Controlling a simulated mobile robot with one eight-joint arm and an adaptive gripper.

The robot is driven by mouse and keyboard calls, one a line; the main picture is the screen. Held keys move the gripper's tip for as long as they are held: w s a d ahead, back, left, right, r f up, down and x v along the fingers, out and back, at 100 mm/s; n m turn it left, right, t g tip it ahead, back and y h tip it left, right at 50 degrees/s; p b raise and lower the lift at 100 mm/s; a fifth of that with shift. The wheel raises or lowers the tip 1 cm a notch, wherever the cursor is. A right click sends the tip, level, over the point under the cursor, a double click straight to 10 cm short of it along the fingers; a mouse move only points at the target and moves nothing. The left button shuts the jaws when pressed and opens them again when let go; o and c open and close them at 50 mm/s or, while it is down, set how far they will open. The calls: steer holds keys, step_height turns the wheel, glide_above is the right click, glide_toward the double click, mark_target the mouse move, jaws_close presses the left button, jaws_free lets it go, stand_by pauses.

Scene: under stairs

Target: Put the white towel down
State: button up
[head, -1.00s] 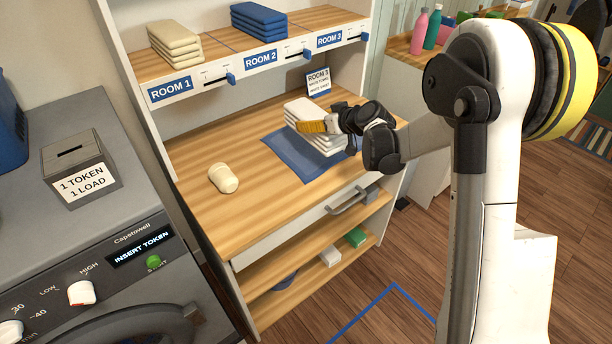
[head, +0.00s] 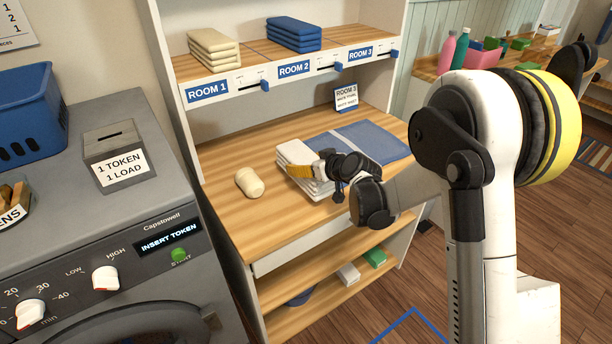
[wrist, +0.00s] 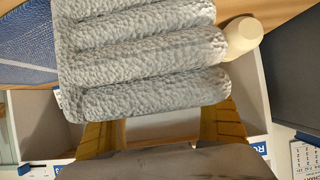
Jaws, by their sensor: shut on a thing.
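The white towel (head: 293,156) is a folded, layered stack over the wooden counter (head: 222,213), at the left edge of the blue mat (head: 375,138). My gripper (head: 318,170) is shut on its right, near side. In the wrist view the towel (wrist: 140,60) fills the upper middle, with thick rolled folds facing the camera. The yellow fingers of my gripper (wrist: 160,122) stand on either side of its lower end. The towel looks low and level, but I cannot tell whether it touches the counter. The fingertips are partly hidden by the towel.
A cream rounded cylinder (head: 249,182) lies on the counter left of the towel. A Room 3 card (head: 346,97) stands behind the mat. The shelf above holds cream towels (head: 213,48) and blue towels (head: 293,34). The blue mat is bare, and the counter's front left is clear.

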steer(key=shift+f+b, duration=0.7)
steer(key=shift+f, duration=1.05)
steer(key=shift+f, duration=0.25)
steer(key=o, duration=1.4)
steer(key=shift+r, duration=0.1)
steer(key=shift+o, duration=0.2)
steer(key=shift+s+d+r, duration=0.1)
steer(key=shift+d+r, duration=0.05)
steer(key=shift+r, duration=0.15)
steer(key=p+v, duration=0.3)
steer(key=v, duration=0.8)
steer(key=shift+s+d+r, duration=0.15)
steer(key=shift+s+d, duration=0.05)
steer(key=shift+s, duration=0.1)
